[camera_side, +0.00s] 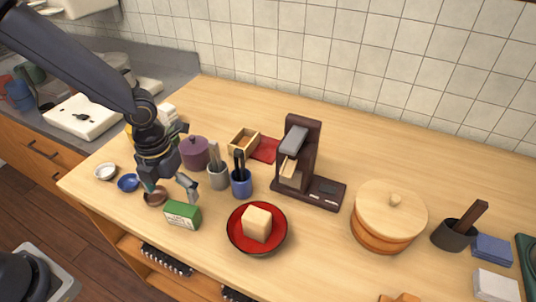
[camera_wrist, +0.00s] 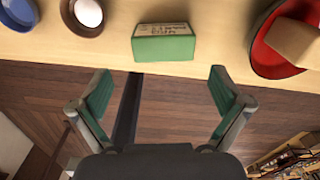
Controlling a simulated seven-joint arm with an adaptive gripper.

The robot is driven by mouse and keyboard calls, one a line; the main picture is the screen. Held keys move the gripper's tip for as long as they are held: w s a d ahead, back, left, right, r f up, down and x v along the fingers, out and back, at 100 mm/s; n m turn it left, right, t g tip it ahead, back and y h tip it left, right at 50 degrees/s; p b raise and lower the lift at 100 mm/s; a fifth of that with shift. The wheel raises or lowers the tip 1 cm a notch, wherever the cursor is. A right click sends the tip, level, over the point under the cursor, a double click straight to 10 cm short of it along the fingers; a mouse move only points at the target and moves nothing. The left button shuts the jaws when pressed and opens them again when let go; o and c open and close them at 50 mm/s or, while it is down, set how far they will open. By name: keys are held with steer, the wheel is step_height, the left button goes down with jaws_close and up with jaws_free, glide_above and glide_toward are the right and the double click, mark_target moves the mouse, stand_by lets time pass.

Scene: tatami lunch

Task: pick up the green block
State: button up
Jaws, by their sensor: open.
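The green block (camera_side: 182,214) is a small box with a pale printed label on one face. It lies on the wooden table near the front edge, left of the red plate. In the wrist view the green block (camera_wrist: 164,46) is ahead of the fingers, roughly centred between them. My gripper (camera_side: 170,187) is above the table, up and to the left of the block in the side view. In the wrist view my gripper (camera_wrist: 158,82) has its two fingers wide apart with nothing between them. It appears apart from the block.
A red plate (camera_side: 233,231) with a pale cube (camera_side: 257,222) stands right of the block. A brown bowl (camera_side: 155,197), blue dish (camera_side: 128,183) and blue cup (camera_side: 241,183) are nearby. A dark wooden machine (camera_side: 310,165) stands behind. The table's front edge is close.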

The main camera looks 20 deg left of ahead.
mark_target(180, 208)
steer(key=f, duration=0.8)
steer(key=shift+w+d+f, duration=0.15)
steer(key=shift+d+f, duration=0.05)
steer(key=shift+f, duration=0.15)
steer(key=c, duration=1)
